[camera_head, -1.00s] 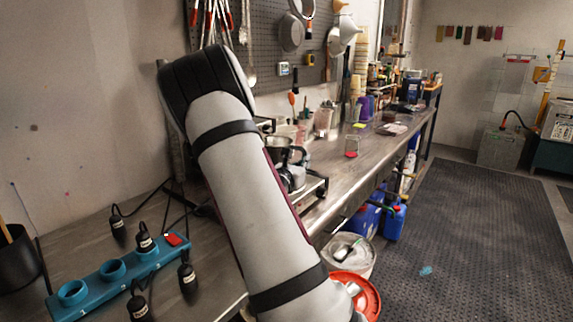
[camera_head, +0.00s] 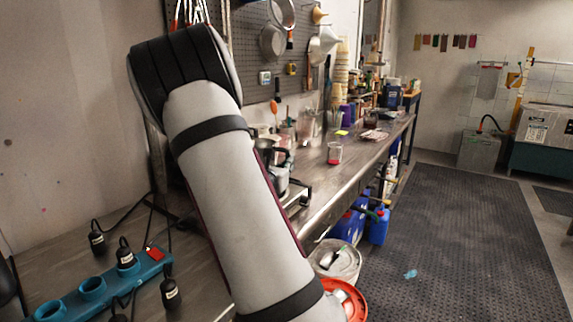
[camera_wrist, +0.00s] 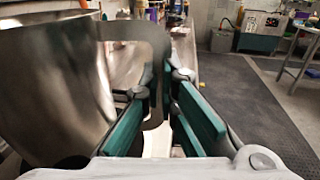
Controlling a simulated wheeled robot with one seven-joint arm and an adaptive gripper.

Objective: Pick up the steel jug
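The steel jug (camera_wrist: 55,85) fills the left of the wrist view, very close, its shiny wall cut off by the frame edge. Its flat, bent handle (camera_wrist: 157,62) reaches right and down between the two fingers of my gripper (camera_wrist: 162,100). The teal-padded fingers stand apart, one on each side of the handle, with a visible gap on its right. Whether the left finger touches the handle is unclear. In the head view, steel vessels (camera_head: 269,152) show on the bench just right of my arm, which hides my gripper there.
The bench (camera_head: 325,190) runs away along the wall, with cups and bottles farther back. A teal socket block (camera_head: 92,291) with black plugs and cables lies at the near left. A white bucket (camera_head: 340,262) and blue containers (camera_head: 378,226) stand beside the bench. The dark floor mat (camera_head: 450,240) is mostly clear.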

